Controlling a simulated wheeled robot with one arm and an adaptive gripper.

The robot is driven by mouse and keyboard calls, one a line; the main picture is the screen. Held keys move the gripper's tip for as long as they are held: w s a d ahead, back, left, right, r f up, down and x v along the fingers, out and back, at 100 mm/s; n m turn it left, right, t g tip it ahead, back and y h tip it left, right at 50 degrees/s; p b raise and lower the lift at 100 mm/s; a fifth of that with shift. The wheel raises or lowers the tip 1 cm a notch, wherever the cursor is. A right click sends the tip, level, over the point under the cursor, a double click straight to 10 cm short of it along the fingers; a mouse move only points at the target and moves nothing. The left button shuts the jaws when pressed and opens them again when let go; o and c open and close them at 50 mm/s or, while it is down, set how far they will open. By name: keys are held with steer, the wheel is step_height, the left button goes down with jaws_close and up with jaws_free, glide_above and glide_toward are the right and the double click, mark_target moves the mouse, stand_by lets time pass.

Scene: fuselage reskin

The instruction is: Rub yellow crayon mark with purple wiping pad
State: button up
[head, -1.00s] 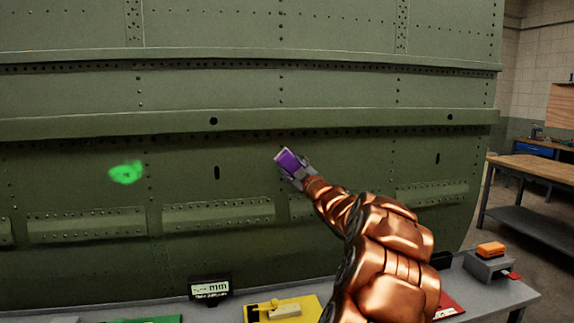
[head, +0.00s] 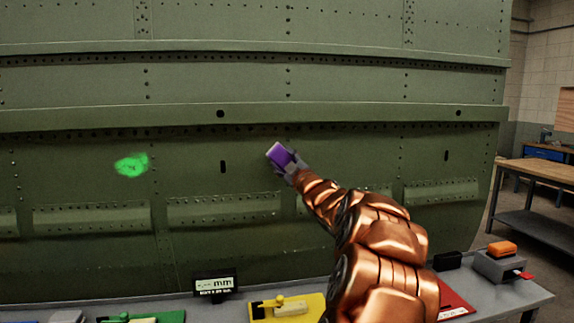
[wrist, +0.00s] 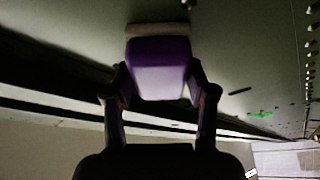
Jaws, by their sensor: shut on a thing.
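My gripper (head: 288,166) is shut on the purple wiping pad (head: 279,154), with one finger on each side of it. The pad also shows in the wrist view (wrist: 160,68), with a pale strip along its far edge, close to the green panel. I cannot tell whether it touches the panel. No yellow crayon mark shows in either view. A bright green mark (head: 131,165) is on the panel, well left of the pad, and it shows small in the wrist view (wrist: 261,115).
The riveted fuselage panel (head: 330,90) has protruding ribs and dark slots.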

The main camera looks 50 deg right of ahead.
mark_target(264, 156)
steer(key=shift+w+a+b, duration=0.85)
steer(key=shift+a, duration=0.3)
steer(key=shift+w+a+f+b, duration=0.1)
steer(key=shift+w+a+b, duration=0.35)
steer(key=shift+a+b, duration=0.2)
steer(key=shift+w+a+b, duration=0.6)
steer(key=shift+a+b, duration=0.1)
steer(key=shift+a, duration=0.1)
steer(key=shift+s, duration=0.1)
steer(key=shift+s+a+b, duration=0.5)
steer(key=shift+s+a, duration=0.4)
steer(key=shift+s, duration=0.3)
steer(key=shift+s+a+b, duration=0.5)
steer(key=shift+s+a, duration=0.35)
steer(key=shift+s, duration=0.3)
steer(key=shift+s+a+b, duration=0.35)
steer(key=shift+s+a, duration=0.6)
steer(key=shift+s, duration=0.25)
